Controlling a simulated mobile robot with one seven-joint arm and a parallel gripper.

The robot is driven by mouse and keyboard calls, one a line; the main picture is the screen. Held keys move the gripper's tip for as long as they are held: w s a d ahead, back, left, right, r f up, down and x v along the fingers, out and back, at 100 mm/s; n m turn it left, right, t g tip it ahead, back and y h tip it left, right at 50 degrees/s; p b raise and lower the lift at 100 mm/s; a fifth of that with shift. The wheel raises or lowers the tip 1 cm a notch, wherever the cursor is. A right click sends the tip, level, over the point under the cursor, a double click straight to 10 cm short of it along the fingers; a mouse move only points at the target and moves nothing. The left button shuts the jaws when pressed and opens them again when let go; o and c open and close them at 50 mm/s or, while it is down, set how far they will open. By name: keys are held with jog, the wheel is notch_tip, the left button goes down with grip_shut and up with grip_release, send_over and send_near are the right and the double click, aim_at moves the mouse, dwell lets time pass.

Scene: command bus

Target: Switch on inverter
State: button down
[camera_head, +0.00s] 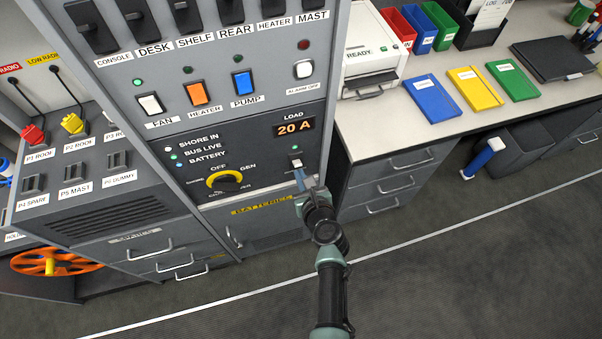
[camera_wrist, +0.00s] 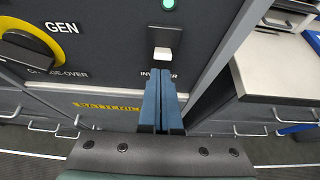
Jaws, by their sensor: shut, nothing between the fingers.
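The inverter switch (camera_head: 296,160) is a small white rocker in a dark plate, low on the right of the grey panel. It also shows in the wrist view (camera_wrist: 163,53), above an "INVERTER" label that my fingers partly cover. A green lamp (camera_wrist: 168,4) is lit just above the switch. My gripper (camera_head: 299,176) is shut and empty, its blue fingers just below the switch. In the wrist view the fingertips (camera_wrist: 165,70) reach up to the label, close under the rocker. I cannot tell whether they touch the panel.
A yellow-ringed change-over knob (camera_head: 224,182) sits left of the switch. The load display (camera_head: 294,127) above reads 20 A. A desk with drawers (camera_head: 392,160) stands close on the right, and a batteries cupboard (camera_head: 262,230) lies below. The floor in front is open.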

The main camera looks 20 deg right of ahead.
jog(key=shift+r+p, duration=0.8)
jog(key=shift+r, duration=0.15)
